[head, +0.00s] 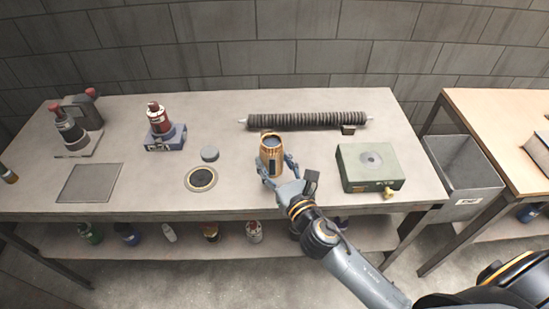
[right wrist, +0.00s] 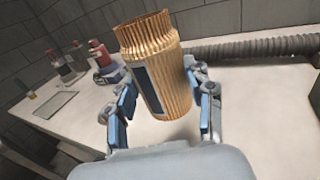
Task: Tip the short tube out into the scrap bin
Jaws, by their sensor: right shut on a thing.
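The short tube (head: 271,156) is copper-coloured and ribbed, with a dark panel on its side. My right gripper (head: 279,176) is shut on it near the front middle of the grey table. The right wrist view shows the tube (right wrist: 172,75) between both fingers of the gripper (right wrist: 160,108), slightly tilted in that picture, with its rim at the top. What is inside it cannot be seen. The scrap bin (head: 480,178) is a grey open box between the two tables, at the right, well apart from the tube. My left gripper is not in view.
A green box (head: 369,167) with a round top plate stands between my gripper and the bin. A long dark ribbed tube (head: 306,120) lies behind. A wooden table (head: 500,118) is beyond the bin.

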